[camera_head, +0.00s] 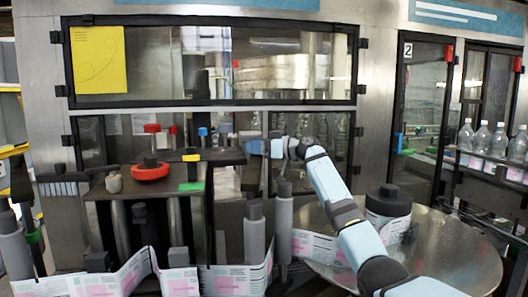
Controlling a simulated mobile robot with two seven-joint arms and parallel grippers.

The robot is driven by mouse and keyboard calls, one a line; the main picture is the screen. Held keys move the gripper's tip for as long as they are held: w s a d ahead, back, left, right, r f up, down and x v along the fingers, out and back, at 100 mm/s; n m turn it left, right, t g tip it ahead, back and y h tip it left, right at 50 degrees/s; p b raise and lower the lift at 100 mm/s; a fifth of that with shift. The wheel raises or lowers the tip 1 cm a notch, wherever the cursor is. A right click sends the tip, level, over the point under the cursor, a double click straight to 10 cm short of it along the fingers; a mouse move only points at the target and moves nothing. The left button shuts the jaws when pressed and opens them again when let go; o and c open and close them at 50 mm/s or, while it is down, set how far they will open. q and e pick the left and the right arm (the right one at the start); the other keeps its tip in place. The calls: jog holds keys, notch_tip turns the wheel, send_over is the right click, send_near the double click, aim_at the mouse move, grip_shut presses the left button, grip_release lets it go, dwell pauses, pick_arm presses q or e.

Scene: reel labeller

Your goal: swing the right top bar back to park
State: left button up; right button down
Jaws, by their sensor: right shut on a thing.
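My right arm reaches up from the lower right to the machine's worktop, and its gripper (250,147) points left. The gripper is shut on the right end of what looks like the right top bar (222,155), a dark horizontal bar at the back right of the worktop. The jaws are small and dark here, so the exact contact is hard to see. A blue knob (203,131) stands above the bar, left of the gripper. My left gripper is not in view.
A red ring (150,172) and a green pad (191,187) are on the dark worktop. Grey rollers (284,215) and a label web (230,280) stand in front. A round metal table (450,262) with a dark-topped reel (388,205) is at right.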

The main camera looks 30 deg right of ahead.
jog(key=shift+a+f, duration=0.1)
jog(key=shift+a, duration=0.05)
jog(key=c, duration=0.7)
grip_release()
notch_tip(320, 180, up, 20)
dwell(0.5)
